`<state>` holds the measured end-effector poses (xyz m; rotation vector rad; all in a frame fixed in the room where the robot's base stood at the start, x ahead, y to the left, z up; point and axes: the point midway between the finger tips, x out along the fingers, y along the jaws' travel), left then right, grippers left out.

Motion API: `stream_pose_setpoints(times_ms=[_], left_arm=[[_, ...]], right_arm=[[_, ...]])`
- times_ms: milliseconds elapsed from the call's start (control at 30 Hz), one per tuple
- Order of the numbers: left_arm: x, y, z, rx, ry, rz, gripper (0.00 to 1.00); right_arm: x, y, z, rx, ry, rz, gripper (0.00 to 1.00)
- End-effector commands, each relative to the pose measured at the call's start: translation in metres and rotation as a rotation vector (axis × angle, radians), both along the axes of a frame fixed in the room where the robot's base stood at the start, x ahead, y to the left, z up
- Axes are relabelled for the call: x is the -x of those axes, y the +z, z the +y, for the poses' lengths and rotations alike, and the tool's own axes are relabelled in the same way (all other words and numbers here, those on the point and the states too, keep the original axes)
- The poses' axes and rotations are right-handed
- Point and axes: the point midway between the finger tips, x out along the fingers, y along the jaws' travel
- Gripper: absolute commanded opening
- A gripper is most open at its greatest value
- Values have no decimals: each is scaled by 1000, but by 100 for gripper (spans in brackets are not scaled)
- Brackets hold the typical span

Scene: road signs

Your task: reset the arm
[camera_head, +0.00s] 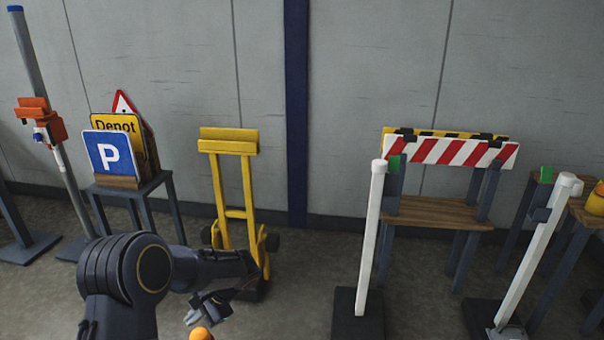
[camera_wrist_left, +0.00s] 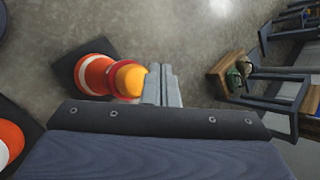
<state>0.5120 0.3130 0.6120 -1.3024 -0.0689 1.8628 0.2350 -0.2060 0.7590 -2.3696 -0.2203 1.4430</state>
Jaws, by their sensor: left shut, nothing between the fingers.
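My left arm comes in at the bottom left of the head view, bent at a dark elbow. Its left gripper (camera_head: 208,312) hangs low in front of the yellow hand truck (camera_head: 237,190), close to an orange knob (camera_head: 201,334) at the bottom edge. In the left wrist view the two grey fingers of the left gripper (camera_wrist_left: 162,84) lie together, shut and empty. An orange-and-white cone with a yellow-orange top (camera_wrist_left: 98,74) is just left of the fingertips; I cannot tell whether they touch. My right gripper does not show.
Signs, including a blue P sign (camera_head: 109,153), stand on a small table at left. A striped barrier board (camera_head: 465,152) stands over a wooden bench (camera_head: 437,211). White posts (camera_head: 370,240) on dark bases stand at right. Another cone (camera_wrist_left: 10,142) shows at the wrist view's left edge.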

Motion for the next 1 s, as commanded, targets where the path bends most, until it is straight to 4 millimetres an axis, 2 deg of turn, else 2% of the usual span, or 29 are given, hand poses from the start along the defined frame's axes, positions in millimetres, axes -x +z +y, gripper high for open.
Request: stream_pose_setpoints(times_ms=[33, 233, 367, 500, 700, 1000], left_arm=[[11, 17, 4, 48, 37, -28, 0], [80, 75, 0, 319, 209, -159, 0], [128, 104, -13, 500, 312, -262, 0], [178, 128, -34, 687, 410, -385, 0], [230, 144, -66, 897, 514, -536, 0], [271, 148, -99, 1090, 602, -690, 0]], right_arm=[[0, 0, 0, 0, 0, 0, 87], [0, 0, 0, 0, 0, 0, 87], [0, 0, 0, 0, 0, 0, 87], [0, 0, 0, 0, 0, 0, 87], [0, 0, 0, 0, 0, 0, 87], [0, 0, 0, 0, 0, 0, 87]])
